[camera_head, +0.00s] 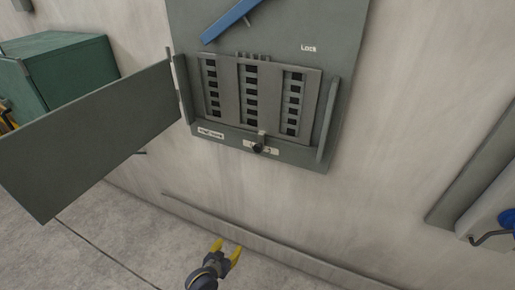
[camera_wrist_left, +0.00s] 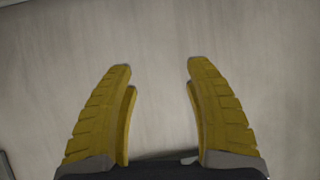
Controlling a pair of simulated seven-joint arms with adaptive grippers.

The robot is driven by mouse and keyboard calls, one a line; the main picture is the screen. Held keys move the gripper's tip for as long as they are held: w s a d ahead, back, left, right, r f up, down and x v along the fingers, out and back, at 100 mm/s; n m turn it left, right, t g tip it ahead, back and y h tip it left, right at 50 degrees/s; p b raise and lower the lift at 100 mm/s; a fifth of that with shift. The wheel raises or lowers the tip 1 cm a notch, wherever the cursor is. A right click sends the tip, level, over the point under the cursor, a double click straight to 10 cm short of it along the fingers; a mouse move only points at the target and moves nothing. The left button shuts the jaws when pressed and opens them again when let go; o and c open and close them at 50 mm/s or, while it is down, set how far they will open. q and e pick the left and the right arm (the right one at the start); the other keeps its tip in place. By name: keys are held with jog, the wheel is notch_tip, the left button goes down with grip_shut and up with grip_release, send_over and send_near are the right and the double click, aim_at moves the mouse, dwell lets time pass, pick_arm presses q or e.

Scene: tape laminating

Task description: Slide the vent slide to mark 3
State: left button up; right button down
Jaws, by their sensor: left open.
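The vent slide (camera_head: 252,95) is a grey slotted panel in a frame on the wall-mounted grey panel (camera_head: 290,30). Dark openings show between its bars. A small dark knob (camera_head: 259,147) sits at its lower edge, beside a pale label strip whose marks are mostly hidden; a "2" seems to show right of the knob. My left gripper (camera_head: 227,252) is open and empty, below the panel and apart from it. In the left wrist view its two yellow fingers (camera_wrist_left: 160,85) stand apart with only pale wall between them. My right gripper is not in view.
A grey door (camera_head: 90,135) hangs open to the left of the vent. A blue bar (camera_head: 229,20) and a "Lock" label (camera_head: 308,48) are above it. A green box (camera_head: 72,65) stands far left. Another grey panel with a blue part (camera_head: 507,218) is at right. The wall below the vent is clear.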

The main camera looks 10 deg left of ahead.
pick_arm(q)
jog(key=w+d+r+t+h, duration=0.1)
jog(key=w+r+t, duration=0.15)
jog(key=r, duration=0.75)
jog(key=w+d+r+t, duration=0.1)
jog(key=w+r, duration=0.2)
jog(key=r, duration=0.8)
jog(key=t+h, duration=0.2)
send_near(257, 149)
jog(key=shift+m, duration=0.3)
jog(key=x, duration=1)
jog(key=shift+w, duration=0.3)
grip_shut()
